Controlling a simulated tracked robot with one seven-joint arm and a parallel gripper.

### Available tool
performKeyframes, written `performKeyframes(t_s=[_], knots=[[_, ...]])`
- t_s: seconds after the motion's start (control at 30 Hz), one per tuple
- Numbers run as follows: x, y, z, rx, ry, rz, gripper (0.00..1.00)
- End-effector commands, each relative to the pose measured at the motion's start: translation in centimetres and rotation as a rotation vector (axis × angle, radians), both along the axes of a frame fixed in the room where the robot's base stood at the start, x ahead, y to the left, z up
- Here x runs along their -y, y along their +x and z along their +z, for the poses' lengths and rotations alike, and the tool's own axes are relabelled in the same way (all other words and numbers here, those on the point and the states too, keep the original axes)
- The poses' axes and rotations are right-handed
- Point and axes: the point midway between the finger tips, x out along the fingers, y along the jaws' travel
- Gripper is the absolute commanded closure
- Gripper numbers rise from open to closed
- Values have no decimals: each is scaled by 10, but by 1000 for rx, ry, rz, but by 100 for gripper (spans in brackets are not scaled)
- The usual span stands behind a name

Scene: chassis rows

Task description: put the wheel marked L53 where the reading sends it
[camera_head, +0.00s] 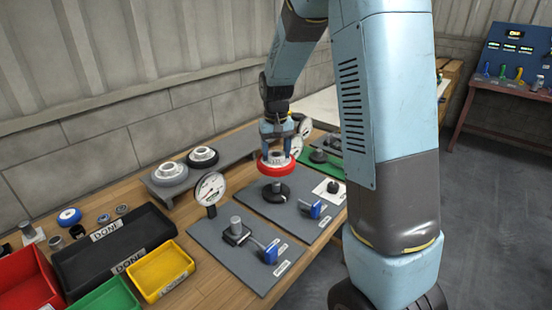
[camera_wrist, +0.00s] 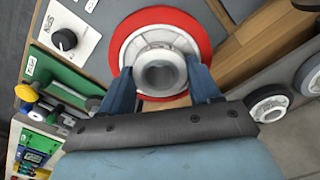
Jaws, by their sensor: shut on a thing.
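A wheel with a red outer ring and a pale grey hub (camera_head: 276,166) is in my gripper (camera_head: 275,152). In the head view it is directly above a round black base (camera_head: 276,192) on a grey station plate; whether they touch I cannot tell. In the wrist view the red wheel (camera_wrist: 122,35) faces me, with my two blue fingers (camera_wrist: 160,80) on either side of its hub. No L53 mark is readable on it. A white dial gauge (camera_head: 297,147) stands just behind the wheel; its reading is too small to read.
A nearer grey plate (camera_head: 232,262) carries another dial gauge (camera_head: 210,188) and a blue-handled clamp (camera_head: 270,253). Two wheels (camera_head: 202,157) sit on a grey shelf. A black DONE tray (camera_head: 85,270), yellow tray (camera_head: 160,292), green tray and red tray (camera_head: 22,278) stand at front left.

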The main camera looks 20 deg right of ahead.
Motion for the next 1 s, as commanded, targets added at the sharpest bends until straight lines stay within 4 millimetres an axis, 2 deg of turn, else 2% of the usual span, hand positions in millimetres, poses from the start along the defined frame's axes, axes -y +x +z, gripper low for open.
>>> performKeyframes(t_s=[0.37, 1.0], knots=[[0, 0, 3, 1, 0, 0, 92], [0, 1, 33, 2, 1, -1, 92]])
